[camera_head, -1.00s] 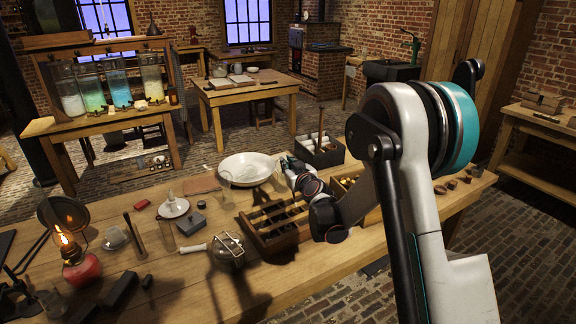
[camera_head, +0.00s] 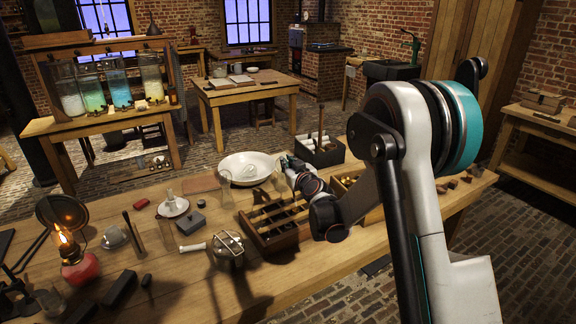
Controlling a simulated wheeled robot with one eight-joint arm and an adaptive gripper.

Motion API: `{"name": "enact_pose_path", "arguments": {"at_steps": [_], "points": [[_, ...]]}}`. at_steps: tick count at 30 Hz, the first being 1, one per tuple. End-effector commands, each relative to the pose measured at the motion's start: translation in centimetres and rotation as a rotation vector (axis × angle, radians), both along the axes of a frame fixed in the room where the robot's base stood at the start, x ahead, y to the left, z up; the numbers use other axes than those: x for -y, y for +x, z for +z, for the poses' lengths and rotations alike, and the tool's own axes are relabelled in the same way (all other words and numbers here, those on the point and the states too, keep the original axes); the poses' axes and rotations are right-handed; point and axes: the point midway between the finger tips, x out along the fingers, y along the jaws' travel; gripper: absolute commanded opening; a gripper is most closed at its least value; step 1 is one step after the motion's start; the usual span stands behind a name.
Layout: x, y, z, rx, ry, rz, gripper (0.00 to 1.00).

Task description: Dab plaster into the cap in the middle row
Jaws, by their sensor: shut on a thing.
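My gripper (camera_head: 287,163) is at the right rim of a wide white bowl (camera_head: 238,158), beyond my arm's dark wrist. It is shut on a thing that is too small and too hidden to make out. A wooden compartment tray (camera_head: 262,242) stands in front of the bowl, with dark slots and small parts in it. A second wooden box with yellowish pieces (camera_head: 348,181) is partly behind my arm. Several small brown, cap-like pieces (camera_head: 453,183) stand at the bench's right end. I cannot tell which is the middle-row cap, nor make out plaster.
A dark box (camera_head: 322,155) with an upright handle stands behind my gripper. A wire-topped pot (camera_head: 228,250), a white dish (camera_head: 173,207), a grey block (camera_head: 190,221) and a lit red lamp (camera_head: 78,265) are on the left. The bench front is mostly clear.

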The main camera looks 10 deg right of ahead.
Motion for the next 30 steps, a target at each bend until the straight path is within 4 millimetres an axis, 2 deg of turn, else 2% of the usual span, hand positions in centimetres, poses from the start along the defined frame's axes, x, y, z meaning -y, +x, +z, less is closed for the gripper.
{"name": "enact_pose_path", "arguments": {"at_steps": [12, 30], "points": [[0.0, 0.0, -0.1, 0.0, 0.0, 0.0, 0.0], [0.0, 0.0, -1.4, 0.0, 0.0, 0.0, 0.0]]}}
